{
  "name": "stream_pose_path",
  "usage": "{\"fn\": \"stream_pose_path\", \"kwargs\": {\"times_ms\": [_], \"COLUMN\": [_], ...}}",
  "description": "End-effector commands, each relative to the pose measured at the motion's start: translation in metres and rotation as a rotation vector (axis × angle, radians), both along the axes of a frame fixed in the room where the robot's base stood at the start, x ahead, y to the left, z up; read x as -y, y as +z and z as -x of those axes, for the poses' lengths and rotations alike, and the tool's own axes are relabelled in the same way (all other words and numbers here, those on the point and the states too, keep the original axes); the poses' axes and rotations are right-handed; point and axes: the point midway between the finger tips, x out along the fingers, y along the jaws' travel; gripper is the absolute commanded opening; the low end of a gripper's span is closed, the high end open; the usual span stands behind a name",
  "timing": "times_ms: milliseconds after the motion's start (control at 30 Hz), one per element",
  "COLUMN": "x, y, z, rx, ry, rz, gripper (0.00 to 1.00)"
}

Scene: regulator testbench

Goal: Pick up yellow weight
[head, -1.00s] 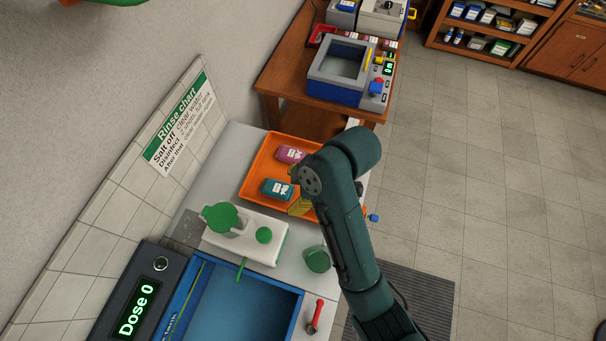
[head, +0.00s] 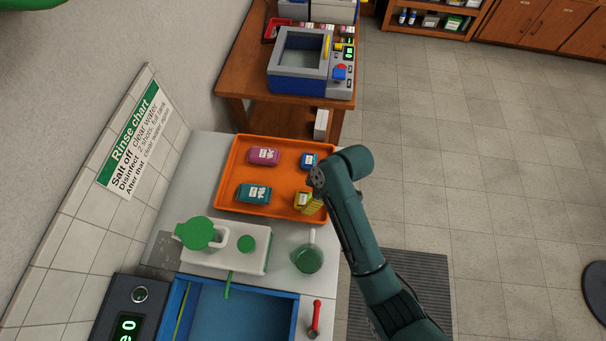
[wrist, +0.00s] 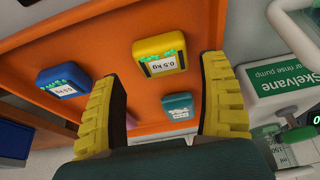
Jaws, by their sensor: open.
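The yellow weight (head: 301,199) sits in the orange tray (head: 228,198), near its front right corner in the head view. In the wrist view the yellow weight (wrist: 159,48) has a white label reading 0.5 kg and lies just beyond the fingertips, roughly between them. My gripper (wrist: 160,75) is open and empty, its two yellow ribbed fingers spread apart. In the head view my gripper (head: 314,205) is beside the weight, partly hidden by my arm.
The tray also holds a teal weight (head: 253,194), a magenta weight (head: 263,156) and a blue weight (head: 309,161). A white pump unit (head: 226,247) and a green jug (head: 308,259) stand close to the tray's front edge.

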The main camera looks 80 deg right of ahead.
Motion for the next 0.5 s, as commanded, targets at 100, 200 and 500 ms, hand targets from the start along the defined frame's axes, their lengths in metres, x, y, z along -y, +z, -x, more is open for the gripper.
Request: {"fn": "stream_pose_path", "kwargs": {"times_ms": [100, 200, 500], "x": [-0.005, -0.005, -0.004], "y": [-0.018, -0.033, -0.039], "z": [-0.009, -0.015, -0.017], "rx": [-0.005, -0.003, -0.001], "ry": [0.004, 0.001, 0.0], "rz": [-0.006, -0.002, 0.0], "gripper": [0.76, 0.76, 0.74]}}
